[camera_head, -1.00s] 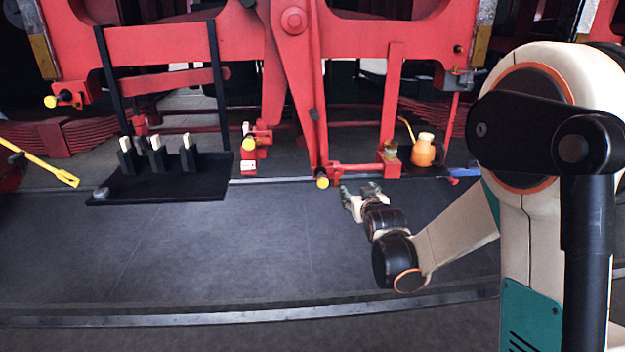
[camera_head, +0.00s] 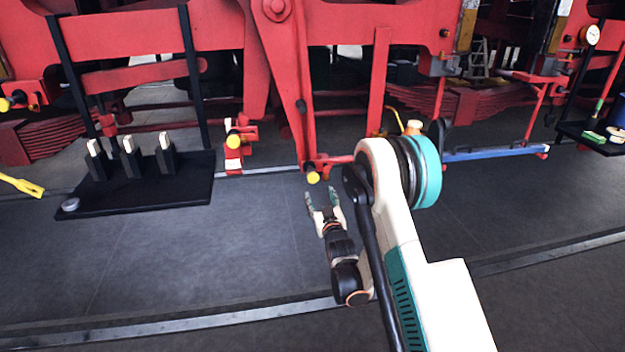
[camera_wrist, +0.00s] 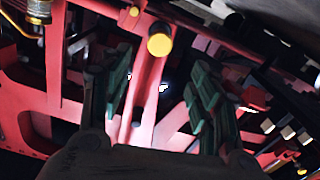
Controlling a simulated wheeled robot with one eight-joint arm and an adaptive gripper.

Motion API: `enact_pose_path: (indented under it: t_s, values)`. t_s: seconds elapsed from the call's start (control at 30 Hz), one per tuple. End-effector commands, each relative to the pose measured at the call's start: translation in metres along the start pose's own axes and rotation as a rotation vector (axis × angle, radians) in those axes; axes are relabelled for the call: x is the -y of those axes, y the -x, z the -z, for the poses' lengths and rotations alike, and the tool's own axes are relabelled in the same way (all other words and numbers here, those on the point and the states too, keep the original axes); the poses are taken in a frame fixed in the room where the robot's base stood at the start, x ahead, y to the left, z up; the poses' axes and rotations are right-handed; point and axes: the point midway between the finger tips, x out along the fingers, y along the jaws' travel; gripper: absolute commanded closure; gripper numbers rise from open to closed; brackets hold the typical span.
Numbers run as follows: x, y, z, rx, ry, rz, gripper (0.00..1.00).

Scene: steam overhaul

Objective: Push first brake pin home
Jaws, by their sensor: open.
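A brake pin with a round yellow end (camera_head: 312,177) sticks out toward me at the foot of the red hanger (camera_head: 297,100). In the wrist view its yellow end (camera_wrist: 159,42) shows between and beyond my fingertips. My gripper (camera_head: 322,197) is open and empty, just in front of and below this pin in the head view, apparently apart from it. Its two green-padded fingers (camera_wrist: 158,65) are spread in the wrist view. A second yellow-ended pin (camera_head: 233,140) sits to the left on a red bracket. Another yellow end (camera_head: 5,104) is at the far left.
A black tray (camera_head: 180,195) with three upright pale-topped holders stands at left. A yellow-handled tool (camera_head: 22,187) lies beyond it. An orange can (camera_head: 412,128) is partly hidden behind my arm. A blue bar (camera_head: 490,152) lies at right. The floor in front is clear.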

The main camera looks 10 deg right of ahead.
Motion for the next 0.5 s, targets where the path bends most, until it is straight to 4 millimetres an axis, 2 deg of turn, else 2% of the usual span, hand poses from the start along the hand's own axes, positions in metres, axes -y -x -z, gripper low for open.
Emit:
enact_pose_path:
  t_s: [0.3,0.5]
  values:
    - [0.0,-0.063,-0.002,0.001,0.0,0.0,0.44]
    - [0.0,-0.096,-0.002,0.001,0.0,0.0,0.44]
